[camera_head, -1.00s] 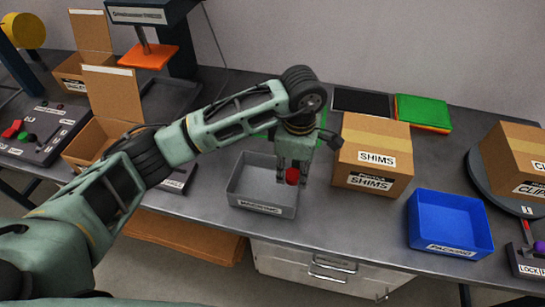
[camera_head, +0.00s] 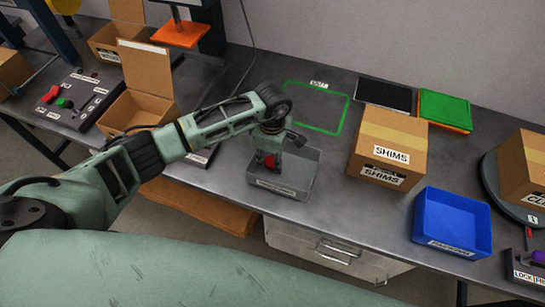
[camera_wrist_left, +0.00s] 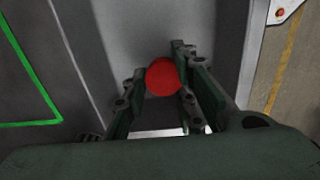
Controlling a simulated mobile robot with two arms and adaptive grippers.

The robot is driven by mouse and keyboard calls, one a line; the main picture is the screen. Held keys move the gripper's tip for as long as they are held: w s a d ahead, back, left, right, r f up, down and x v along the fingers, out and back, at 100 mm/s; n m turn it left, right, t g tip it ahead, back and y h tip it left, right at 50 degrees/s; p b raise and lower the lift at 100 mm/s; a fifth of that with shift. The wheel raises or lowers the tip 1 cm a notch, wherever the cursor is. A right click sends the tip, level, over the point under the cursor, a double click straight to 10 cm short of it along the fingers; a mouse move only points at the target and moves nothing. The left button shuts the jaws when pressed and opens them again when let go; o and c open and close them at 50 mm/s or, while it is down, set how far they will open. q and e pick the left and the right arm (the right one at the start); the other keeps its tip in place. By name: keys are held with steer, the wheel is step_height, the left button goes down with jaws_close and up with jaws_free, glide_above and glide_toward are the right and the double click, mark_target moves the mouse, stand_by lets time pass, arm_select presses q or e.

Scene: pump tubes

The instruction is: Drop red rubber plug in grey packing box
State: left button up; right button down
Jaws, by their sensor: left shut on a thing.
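The red rubber plug (camera_head: 270,161) is held between the fingers of my left gripper (camera_head: 268,164). In the left wrist view the round red plug (camera_wrist_left: 163,77) sits between the two finger pads of the left gripper (camera_wrist_left: 160,85). The grey box (camera_head: 303,180) stands on the bench, open at the top, with a label on its front that I cannot read. The gripper and plug are over the left part of this box; their exact height above its floor is unclear. My right gripper is not in view.
A blue bin (camera_head: 449,219) labelled PACKING is at the right. A closed SHIMS carton (camera_head: 388,145) stands right of the grey box. An open carton (camera_head: 146,88) is at the left. A green outlined area (camera_head: 318,108) behind the box is empty.

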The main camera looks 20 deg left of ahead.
arm_select(q)
steer(key=shift+w+f, duration=0.1)
steer(key=shift+f, duration=0.65)
steer(key=shift+f, duration=0.1)
steer(key=shift+f, duration=0.15)
steer(key=o, duration=1)
